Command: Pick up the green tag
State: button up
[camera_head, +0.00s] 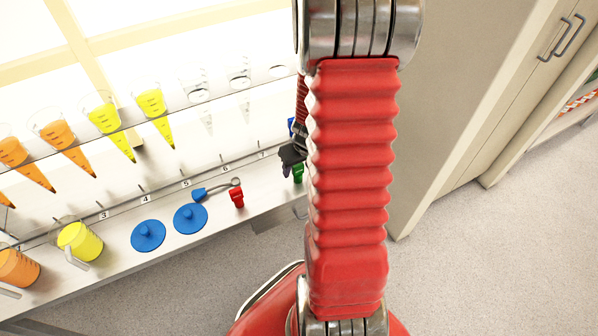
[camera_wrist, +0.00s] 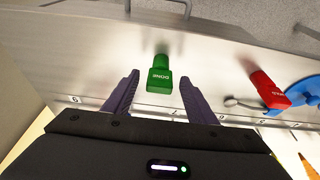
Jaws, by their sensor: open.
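The green tag (camera_wrist: 160,76) stands on the metal shelf in the wrist view, with white lettering on its face. My gripper (camera_wrist: 160,88) is open, with one purple finger on each side of the tag and a visible gap to both. I cannot tell how far the fingertips are above the shelf. In the head view the green tag (camera_head: 298,173) shows only partly beside my red arm. My gripper (camera_head: 291,160) is dark there and partly hidden by the arm.
A red tag (camera_head: 237,197) lies near a blue tool with a ring end and two blue lids (camera_head: 190,217) on the shelf (camera_head: 215,226). A yellow jug (camera_head: 80,242) stands farther left. Orange and yellow cones hang in the rack. A cabinet (camera_head: 470,100) stands at right.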

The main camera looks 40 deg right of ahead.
aim_at(297, 171)
jog(key=shift+x, duration=1.95)
jog(key=shift+d, duration=0.1)
jog(key=shift+c, duration=0.3)
jog(key=c, duration=1.1)
